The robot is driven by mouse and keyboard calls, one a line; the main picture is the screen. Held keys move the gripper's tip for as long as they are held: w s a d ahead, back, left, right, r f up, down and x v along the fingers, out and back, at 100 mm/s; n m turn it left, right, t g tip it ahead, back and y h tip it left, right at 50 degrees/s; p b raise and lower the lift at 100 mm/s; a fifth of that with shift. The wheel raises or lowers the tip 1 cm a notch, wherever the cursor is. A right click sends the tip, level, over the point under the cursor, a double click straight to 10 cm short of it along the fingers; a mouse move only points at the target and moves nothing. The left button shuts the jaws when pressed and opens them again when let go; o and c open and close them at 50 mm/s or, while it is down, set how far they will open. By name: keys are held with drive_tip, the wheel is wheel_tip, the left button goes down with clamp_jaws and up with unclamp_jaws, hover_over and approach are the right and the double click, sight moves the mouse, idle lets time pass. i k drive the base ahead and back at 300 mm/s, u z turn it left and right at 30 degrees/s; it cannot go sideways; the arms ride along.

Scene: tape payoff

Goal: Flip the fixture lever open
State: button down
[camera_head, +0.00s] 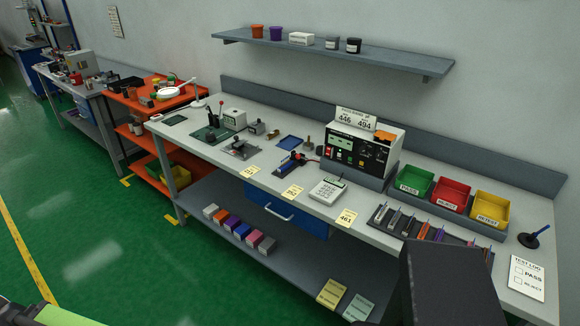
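A small fixture (291,164) with a blue and dark body and some red on it sits on the white bench, left of the tester. A dark bar or arm seems to rise along it. It is too small to tell whether this is the lever or how it stands. A grey device (240,149) with a flat base lies further left on the bench. My gripper does not show in this view. A large dark block at the bottom right seems to be part of my own body and hides some of the bench's front edge.
A component rack (405,224) lies along the front right. A white keypad device (327,191) lies left of it. A shelf (390,58) overhangs the bench. The green floor (85,215) is open at left.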

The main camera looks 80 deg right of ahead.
sight(298, 157)
drive_tip(key=z, duration=0.15)
drive_tip(key=i, duration=0.9)
drive_tip(key=u, duration=0.1)
